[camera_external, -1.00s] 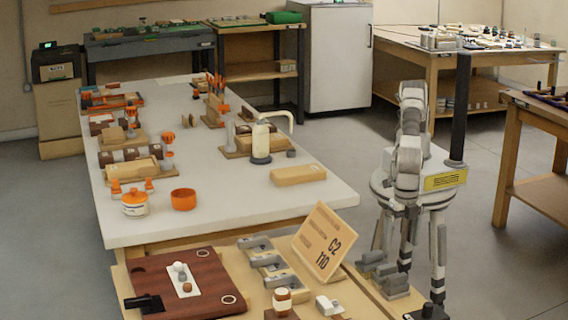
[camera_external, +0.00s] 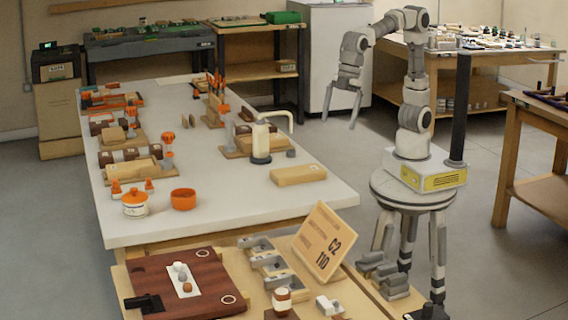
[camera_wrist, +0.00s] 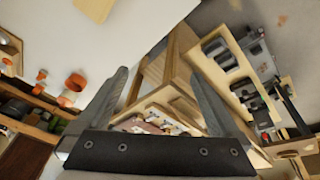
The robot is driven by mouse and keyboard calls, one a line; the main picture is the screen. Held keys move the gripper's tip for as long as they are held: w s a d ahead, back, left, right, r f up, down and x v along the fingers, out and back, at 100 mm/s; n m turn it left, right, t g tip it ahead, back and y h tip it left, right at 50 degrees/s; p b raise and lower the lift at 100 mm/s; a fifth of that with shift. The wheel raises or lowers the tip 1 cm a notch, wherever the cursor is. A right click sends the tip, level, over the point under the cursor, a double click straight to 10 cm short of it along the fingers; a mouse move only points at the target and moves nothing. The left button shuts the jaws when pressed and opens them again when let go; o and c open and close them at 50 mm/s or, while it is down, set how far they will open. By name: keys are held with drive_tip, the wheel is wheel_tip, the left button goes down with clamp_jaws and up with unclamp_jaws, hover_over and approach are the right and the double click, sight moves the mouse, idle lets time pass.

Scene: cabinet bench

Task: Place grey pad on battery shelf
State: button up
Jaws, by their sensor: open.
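My gripper (camera_external: 341,118) is open and empty, raised over the floor beyond the right edge of the white table, fingers pointing down. In the wrist view its two fingers (camera_wrist: 160,78) are spread with nothing between them. I cannot single out the grey pad for sure. Several small grey pieces (camera_external: 267,261) sit in wooden holders on the front bench, and more grey blocks (camera_external: 378,264) lie at its right end. Some grey pieces also show at the right in the wrist view (camera_wrist: 222,54). I cannot tell which thing is the battery shelf.
The white table (camera_external: 240,205) carries an orange bowl (camera_external: 183,199), a lidded pot (camera_external: 135,203), a cream kettle-like object (camera_external: 261,140) and a wooden block (camera_external: 298,174). The table's middle is clear.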

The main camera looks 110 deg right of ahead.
drive_tip(key=s+d+f+m+t+h, duration=0.1)
drive_tip(key=s+d+m, duration=0.6)
drive_tip(key=s+d, duration=1)
wheel_tip(320, 180, down, 2)
drive_tip(key=shift+f+m+t, duration=0.2)
drive_tip(key=shift+m+t, duration=0.2)
drive_tip(key=shift+t, duration=0.4)
drive_tip(key=shift+s, duration=0.1)
wheel_tip(320, 180, up, 17)
drive_tip(key=p, duration=1.7)
wheel_tip(320, 180, down, 20)
drive_tip(key=b, duration=2)
drive_tip(key=shift+r, duration=0.1)
